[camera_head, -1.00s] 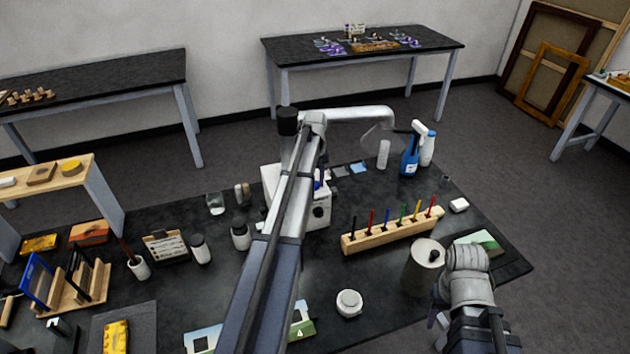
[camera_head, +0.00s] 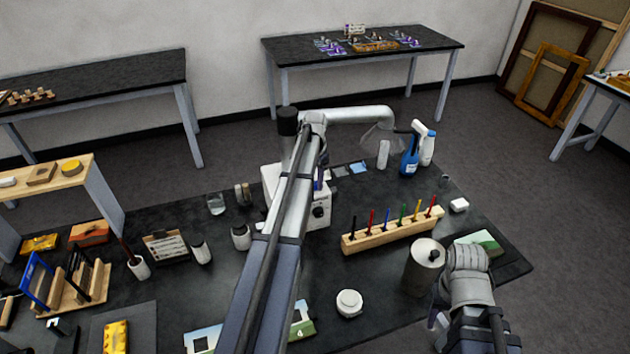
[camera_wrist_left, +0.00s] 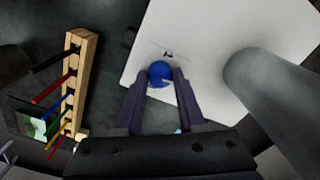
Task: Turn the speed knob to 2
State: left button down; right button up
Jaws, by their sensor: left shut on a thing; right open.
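A white machine (camera_head: 268,180) stands on the dark table, partly hidden behind my left arm. In the left wrist view its pale top (camera_wrist_left: 225,30) carries a round blue knob (camera_wrist_left: 159,73) with a small dark mark just beyond it. My left gripper (camera_wrist_left: 161,78) is shut on the blue knob, one dark purple finger on each side. The scale figures are too small to read. A black knob (camera_head: 319,211) shows on the machine's front in the head view. My right gripper (camera_head: 437,330) is open, low at the right by the table's front edge, mostly hidden by its arm.
A wooden rack (camera_head: 392,236) of coloured tools stands right of the machine. A grey canister (camera_head: 424,268) stands close to my right arm. A blue spray bottle (camera_head: 409,158) is behind, and a white round jar (camera_head: 349,303) is in front. Jars and a beaker (camera_head: 216,203) stand left.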

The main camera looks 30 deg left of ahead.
aim_at(315, 183)
pick_arm(q)
jog(key=shift+m, duration=0.7)
jog(key=c, duration=0.5)
grip_release()
jog(key=shift+r, duration=0.1)
notch_tip(315, 183, up, 8)
jog(key=p, duration=0.8)
jog(key=shift+f, duration=0.2)
